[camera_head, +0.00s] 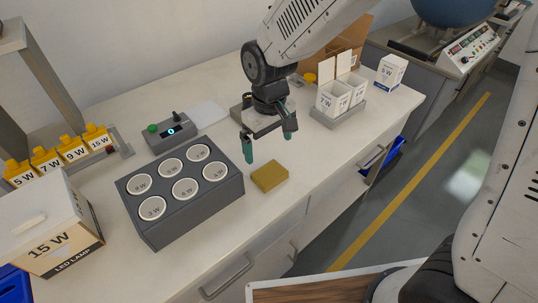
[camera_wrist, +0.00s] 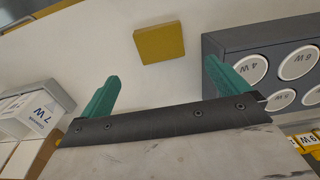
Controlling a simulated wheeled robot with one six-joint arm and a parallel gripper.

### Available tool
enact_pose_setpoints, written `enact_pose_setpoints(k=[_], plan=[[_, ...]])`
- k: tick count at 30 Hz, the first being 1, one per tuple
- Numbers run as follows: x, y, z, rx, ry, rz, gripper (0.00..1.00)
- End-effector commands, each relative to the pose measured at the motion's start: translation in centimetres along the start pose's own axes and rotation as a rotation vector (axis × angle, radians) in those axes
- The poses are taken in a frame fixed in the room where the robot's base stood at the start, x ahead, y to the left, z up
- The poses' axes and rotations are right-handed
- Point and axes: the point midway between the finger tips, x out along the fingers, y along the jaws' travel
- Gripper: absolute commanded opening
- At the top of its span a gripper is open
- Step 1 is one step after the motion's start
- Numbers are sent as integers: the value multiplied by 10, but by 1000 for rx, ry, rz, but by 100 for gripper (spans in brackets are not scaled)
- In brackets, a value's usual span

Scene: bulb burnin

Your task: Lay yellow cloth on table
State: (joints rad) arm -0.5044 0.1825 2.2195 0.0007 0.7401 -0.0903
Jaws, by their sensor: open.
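The yellow cloth (camera_head: 269,176) lies as a small folded square flat on the white table (camera_head: 290,215), close to the right end of the grey lamp block. It also shows in the wrist view (camera_wrist: 160,43), beyond the fingertips. My gripper (camera_head: 269,146) is above the table, a little behind the cloth and apart from it. Its two green fingers are spread wide with nothing between them, as the wrist view also shows (camera_wrist: 160,88).
A grey block (camera_head: 180,215) with several labelled round sockets stands left of the cloth. A tester with a green button (camera_head: 172,133) is behind it. White cartons (camera_head: 333,98) stand in a grey tray at right. A 15 W box (camera_head: 48,240) is at left. Table front is clear.

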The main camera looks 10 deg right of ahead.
Motion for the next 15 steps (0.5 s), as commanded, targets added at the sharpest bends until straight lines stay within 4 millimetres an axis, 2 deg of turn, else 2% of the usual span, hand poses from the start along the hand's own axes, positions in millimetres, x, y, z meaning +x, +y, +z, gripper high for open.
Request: enact_pose_setpoints(k=[3,11,15], plan=[[-12,0,0,0,2,0,100],[-17,0,0,1,1,0,100],[-34,12,14,36,11,1,100]])
